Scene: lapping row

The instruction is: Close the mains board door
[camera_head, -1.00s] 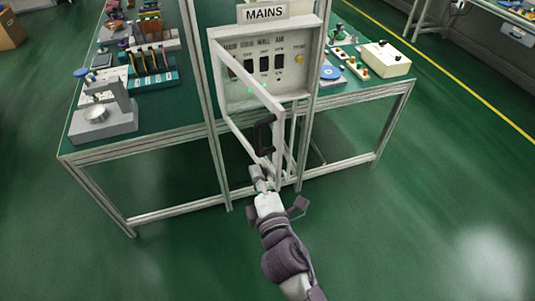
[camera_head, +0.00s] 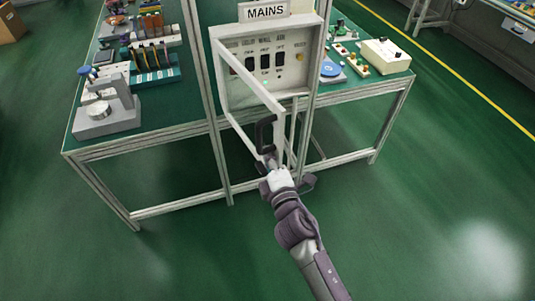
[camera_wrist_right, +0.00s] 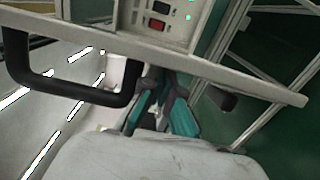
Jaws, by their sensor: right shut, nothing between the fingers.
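The mains board door (camera_head: 252,80) stands open, swung out from its left side toward me, with a black handle (camera_head: 264,134) near its free edge. In the right wrist view the door's pale edge (camera_wrist_right: 225,72) crosses above the fingers, and the handle (camera_wrist_right: 70,90) is at the left. My right gripper (camera_head: 270,162) is shut and empty, close to the lower end of the handle; I cannot tell whether it touches. Its fingers (camera_wrist_right: 160,105) show in the right wrist view, right of the handle. My left gripper is out of view.
The mains board (camera_head: 275,82) with its switches and the MAINS sign (camera_head: 263,11) is fixed on a metal frame. A bench (camera_head: 150,130) with devices extends left, with more items right of the board. Green floor around my arm is clear.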

